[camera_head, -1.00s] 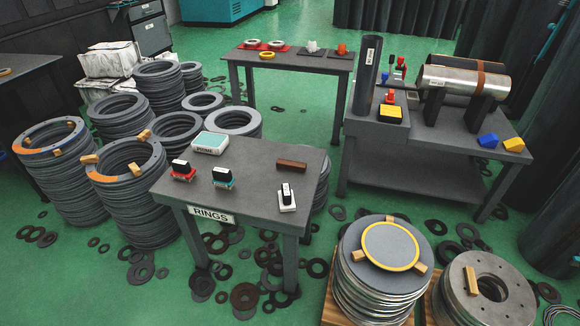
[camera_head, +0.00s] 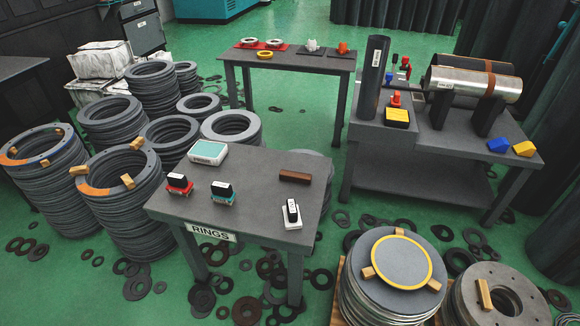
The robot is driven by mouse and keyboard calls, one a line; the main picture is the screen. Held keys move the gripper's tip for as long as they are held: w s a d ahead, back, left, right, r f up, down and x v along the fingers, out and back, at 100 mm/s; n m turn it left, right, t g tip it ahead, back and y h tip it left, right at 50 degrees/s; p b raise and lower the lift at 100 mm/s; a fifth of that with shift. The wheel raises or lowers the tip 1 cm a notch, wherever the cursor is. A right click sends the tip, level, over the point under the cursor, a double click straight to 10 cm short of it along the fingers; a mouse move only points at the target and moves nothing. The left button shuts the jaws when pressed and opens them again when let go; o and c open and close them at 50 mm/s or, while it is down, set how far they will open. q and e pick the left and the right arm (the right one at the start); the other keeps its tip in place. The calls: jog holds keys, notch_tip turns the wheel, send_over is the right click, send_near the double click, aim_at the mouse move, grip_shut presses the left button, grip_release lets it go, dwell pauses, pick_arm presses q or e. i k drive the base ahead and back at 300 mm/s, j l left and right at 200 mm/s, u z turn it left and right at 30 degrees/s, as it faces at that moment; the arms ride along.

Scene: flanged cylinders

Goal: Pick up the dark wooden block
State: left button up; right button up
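The dark wooden block (camera_head: 295,176) is a small brown bar lying flat near the back right of the grey table labelled RINGS (camera_head: 252,200). Nothing touches it, and its top and front side show. Neither of my grippers shows in the head view.
The same table bears a teal-topped box (camera_head: 208,152), a red-based stamp (camera_head: 179,184), a teal-based stamp (camera_head: 222,193) and a white-based stamp (camera_head: 291,214). Ring stacks (camera_head: 122,195) crowd the left. A flanged stack (camera_head: 390,275) stands at the front right. Loose rings litter the green floor.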

aim_at(288, 175)
jog(key=i+j, duration=0.15)
jog(key=i, duration=0.2)
jog(key=i+j, duration=0.2)
jog(key=i, duration=0.15)
jog(key=i+j, duration=0.15)
jog(key=i, duration=0.2)
jog(key=z, duration=1.25)
jog(key=i+j, duration=0.05)
jog(key=j, duration=0.05)
